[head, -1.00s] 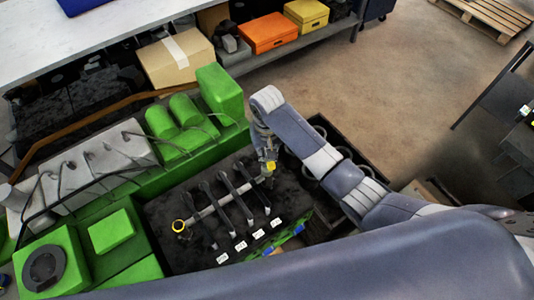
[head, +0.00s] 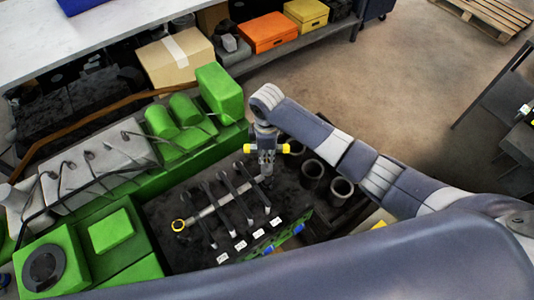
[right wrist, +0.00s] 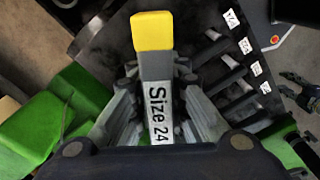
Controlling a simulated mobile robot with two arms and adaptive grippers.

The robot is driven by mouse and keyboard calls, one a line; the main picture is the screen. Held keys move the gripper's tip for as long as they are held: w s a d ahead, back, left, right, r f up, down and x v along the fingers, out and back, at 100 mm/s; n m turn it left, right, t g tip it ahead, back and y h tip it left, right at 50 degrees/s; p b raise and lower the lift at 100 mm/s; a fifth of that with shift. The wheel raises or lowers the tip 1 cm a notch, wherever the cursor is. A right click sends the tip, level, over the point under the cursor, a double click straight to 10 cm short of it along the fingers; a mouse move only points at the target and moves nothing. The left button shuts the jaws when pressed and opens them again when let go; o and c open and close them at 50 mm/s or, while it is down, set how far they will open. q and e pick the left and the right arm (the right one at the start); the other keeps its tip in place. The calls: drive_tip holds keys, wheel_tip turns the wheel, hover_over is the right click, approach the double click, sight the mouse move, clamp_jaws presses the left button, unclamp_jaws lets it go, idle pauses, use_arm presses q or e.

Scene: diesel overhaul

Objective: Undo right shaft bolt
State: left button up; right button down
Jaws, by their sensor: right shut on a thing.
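My right gripper (head: 267,157) is shut on a T-shaped wrench (right wrist: 158,105) with yellow ends, labelled "Size 24". In the head view the handle lies crosswise, with a yellow end on each side. The wrench reaches down to the right end of the grey shaft (head: 207,211). The right shaft bolt is hidden under the wrench, and I cannot tell how they meet. In the right wrist view my left gripper (right wrist: 285,84) appears open and empty at the right edge.
The shaft and several dark rocker arms (head: 243,207) lie on a black deck on the green engine (head: 130,275). White labels (head: 241,245) line its front. Several cylinder sleeves (head: 342,188) stand in a dark crate on the right. A cardboard box (head: 176,60) is behind.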

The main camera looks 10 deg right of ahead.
drive_tip(key=n, duration=0.4)
drive_tip(key=shift+r, duration=0.1)
drive_tip(key=n, duration=0.3)
drive_tip(key=shift+n, duration=0.3)
drive_tip(key=n, duration=0.3)
drive_tip(key=shift+w+n, duration=0.1)
drive_tip(key=shift+n, duration=0.3)
drive_tip(key=n, duration=0.4)
drive_tip(key=shift+b, duration=0.35)
drive_tip(key=shift+n, duration=0.5)
drive_tip(key=shift+r, duration=0.15)
